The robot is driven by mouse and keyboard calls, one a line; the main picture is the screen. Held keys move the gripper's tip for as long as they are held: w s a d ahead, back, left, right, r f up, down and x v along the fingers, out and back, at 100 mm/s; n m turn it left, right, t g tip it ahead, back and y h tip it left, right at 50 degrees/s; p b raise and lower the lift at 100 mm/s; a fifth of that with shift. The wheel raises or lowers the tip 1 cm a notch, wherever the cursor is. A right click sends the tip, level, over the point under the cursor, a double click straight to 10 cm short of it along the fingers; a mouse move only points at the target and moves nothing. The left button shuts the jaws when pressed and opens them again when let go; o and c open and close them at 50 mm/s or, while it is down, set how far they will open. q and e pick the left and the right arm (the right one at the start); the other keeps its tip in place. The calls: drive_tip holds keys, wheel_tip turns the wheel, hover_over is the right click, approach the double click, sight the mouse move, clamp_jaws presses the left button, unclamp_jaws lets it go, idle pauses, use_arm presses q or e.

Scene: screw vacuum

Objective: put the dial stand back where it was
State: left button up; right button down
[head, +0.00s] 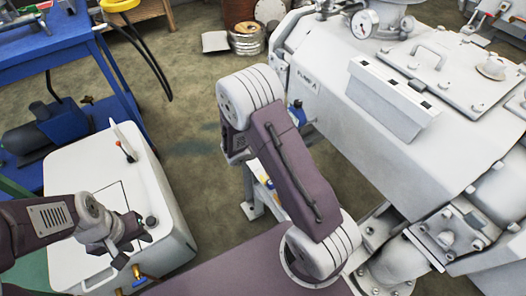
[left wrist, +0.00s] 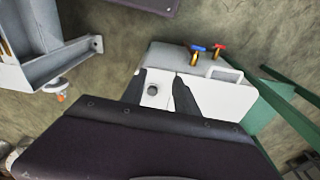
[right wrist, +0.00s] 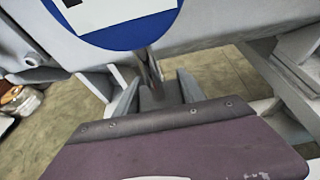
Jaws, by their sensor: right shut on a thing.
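The dial stand (right wrist: 115,22) shows in the right wrist view as a blue disc with a white and black face, cut off by the top edge. Its thin stem runs down between the fingers of my right gripper (right wrist: 158,88), which is shut on it. In the head view my own right arm hides that gripper; a small blue piece (head: 297,114) beside the arm may be the disc's edge. My left gripper (head: 131,238) is open and empty above the white box (head: 75,165). The left wrist view shows its spread fingers (left wrist: 160,85) with a dark knob between them.
The large pale vacuum machine (head: 350,110) fills the right, close to my right arm. A blue workbench (head: 60,45) stands at upper left. Bare floor (head: 180,120) lies between box and machine.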

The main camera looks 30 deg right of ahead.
drive_tip(key=w+a+f+b, duration=0.1)
drive_tip(key=w+a+f, duration=0.1)
drive_tip(key=w, duration=0.1)
drive_tip(key=w+a+f+b, duration=0.2)
drive_tip(key=w, duration=0.1)
drive_tip(key=w+a+f+b, duration=0.1)
drive_tip(key=w+f+b, duration=0.1)
drive_tip(key=w, duration=0.1)
drive_tip(key=shift+a+f, duration=0.35)
drive_tip(key=shift+a, duration=0.05)
drive_tip(key=shift+w+a, duration=0.1)
drive_tip(key=shift+w, duration=0.1)
wheel_tip(320, 180, down, 4)
drive_tip(key=b, duration=0.3)
drive_tip(key=shift+f, duration=0.15)
drive_tip(key=shift+r, duration=0.2)
drive_tip(key=shift+f, duration=0.15)
drive_tip(key=c, duration=0.7)
unclamp_jaws()
